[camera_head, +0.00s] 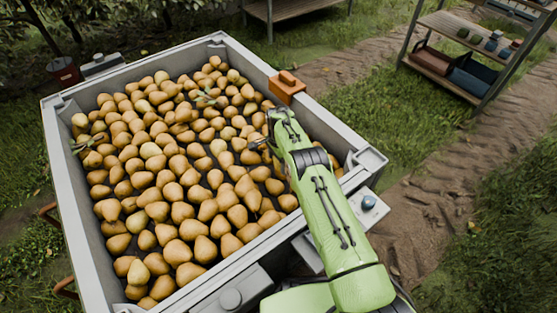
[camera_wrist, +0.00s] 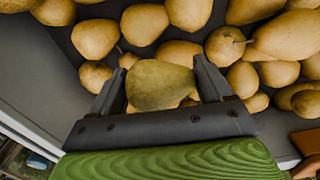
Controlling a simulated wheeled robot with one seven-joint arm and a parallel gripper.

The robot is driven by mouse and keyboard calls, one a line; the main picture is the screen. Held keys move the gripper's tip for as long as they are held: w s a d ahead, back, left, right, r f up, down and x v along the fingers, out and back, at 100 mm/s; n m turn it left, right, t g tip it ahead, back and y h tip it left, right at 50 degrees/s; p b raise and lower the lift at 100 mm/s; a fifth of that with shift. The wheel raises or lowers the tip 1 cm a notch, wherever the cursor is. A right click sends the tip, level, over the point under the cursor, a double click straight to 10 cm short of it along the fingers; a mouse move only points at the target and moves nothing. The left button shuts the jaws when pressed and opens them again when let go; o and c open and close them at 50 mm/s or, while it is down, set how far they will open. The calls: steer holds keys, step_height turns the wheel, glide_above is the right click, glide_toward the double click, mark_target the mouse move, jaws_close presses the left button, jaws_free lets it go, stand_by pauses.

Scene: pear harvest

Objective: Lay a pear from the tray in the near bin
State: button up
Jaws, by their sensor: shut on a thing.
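A large grey bin (camera_head: 88,245) full of yellow-brown pears (camera_head: 150,150) fills the left and middle of the head view. My gripper (camera_head: 262,143) is over the bin's right part, inside its rim. In the wrist view my gripper (camera_wrist: 160,72) is shut on a greenish-yellow pear (camera_wrist: 160,86), held between its two dark fingers. Other pears (camera_wrist: 144,24) lie around and beyond it on a dark floor. I cannot tell whether the held pear touches them. In the head view my gripper hides most of the held pear. I cannot make out a separate tray.
An orange block (camera_head: 287,88) sits on the bin's right rim. Leafy sprigs (camera_head: 207,97) lie among the pears. A shelf rack (camera_head: 440,65) stands at the upper right, a wooden bench (camera_head: 290,8) at the top, and a dark red bucket (camera_head: 63,71) at the upper left.

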mark_target(279, 174)
steer(key=shift+d+f, duration=0.1)
steer(key=shift+f, duration=2.4)
stand_by(0.8)
steer(key=o, duration=1)
steer(key=shift+r, duration=0.1)
